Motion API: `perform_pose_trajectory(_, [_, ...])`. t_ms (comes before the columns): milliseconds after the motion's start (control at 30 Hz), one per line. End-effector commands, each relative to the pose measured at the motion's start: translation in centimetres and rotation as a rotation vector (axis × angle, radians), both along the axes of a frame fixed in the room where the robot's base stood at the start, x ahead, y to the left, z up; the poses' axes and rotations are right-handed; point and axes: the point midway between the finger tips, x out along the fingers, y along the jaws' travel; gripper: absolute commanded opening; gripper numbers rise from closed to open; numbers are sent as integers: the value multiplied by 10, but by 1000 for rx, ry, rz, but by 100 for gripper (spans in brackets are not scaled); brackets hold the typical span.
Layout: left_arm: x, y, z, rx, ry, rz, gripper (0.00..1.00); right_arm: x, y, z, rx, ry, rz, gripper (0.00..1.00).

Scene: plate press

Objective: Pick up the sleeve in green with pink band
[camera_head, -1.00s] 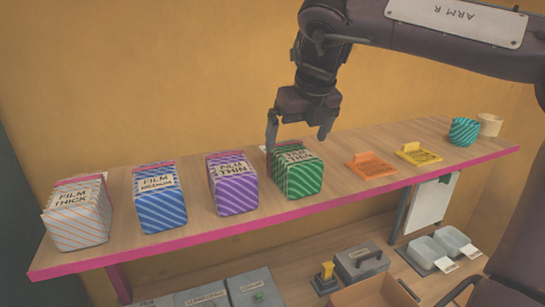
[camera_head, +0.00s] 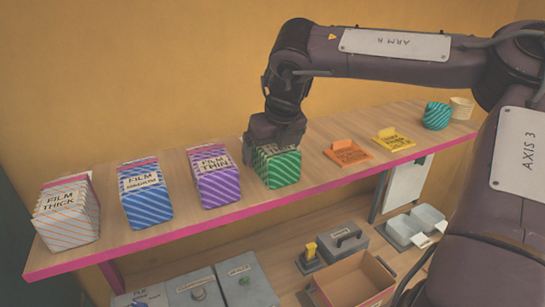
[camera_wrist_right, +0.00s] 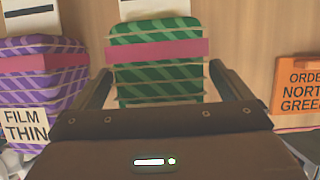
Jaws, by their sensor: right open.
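The green striped sleeve (camera_head: 277,169) stands on the wooden shelf, right of the purple one. In the right wrist view the green sleeve (camera_wrist_right: 158,75) shows its pink band across the upper part. My right gripper (camera_head: 272,150) is over the green sleeve in the head view and hides its upper label. In the right wrist view its two fingers (camera_wrist_right: 160,90) are open, one on each side of the sleeve, with small gaps visible. My left gripper is not in view.
The purple FILM THIN sleeve (camera_head: 214,177) stands close on the left, then the blue (camera_head: 145,195) and white (camera_head: 68,212) sleeves. Orange (camera_head: 345,153) and yellow (camera_head: 393,139) tags lie to the right. The shelf has a pink front edge (camera_head: 170,239).

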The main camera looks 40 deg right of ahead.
Motion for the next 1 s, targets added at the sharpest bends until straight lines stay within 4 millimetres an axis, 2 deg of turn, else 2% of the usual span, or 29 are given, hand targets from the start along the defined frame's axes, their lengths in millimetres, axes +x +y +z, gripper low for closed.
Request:
perform_pose_trajectory(200, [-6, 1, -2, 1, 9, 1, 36, 0, 0, -2, 0, 0, 0, 98])
perform_pose_trajectory(667, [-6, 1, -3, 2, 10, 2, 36, 0, 0, -4, -1, -1, 1, 98])
perform_pose_trajectory(1000, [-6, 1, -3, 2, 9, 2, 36, 0, 0, -4, 0, 0, 0, 55])
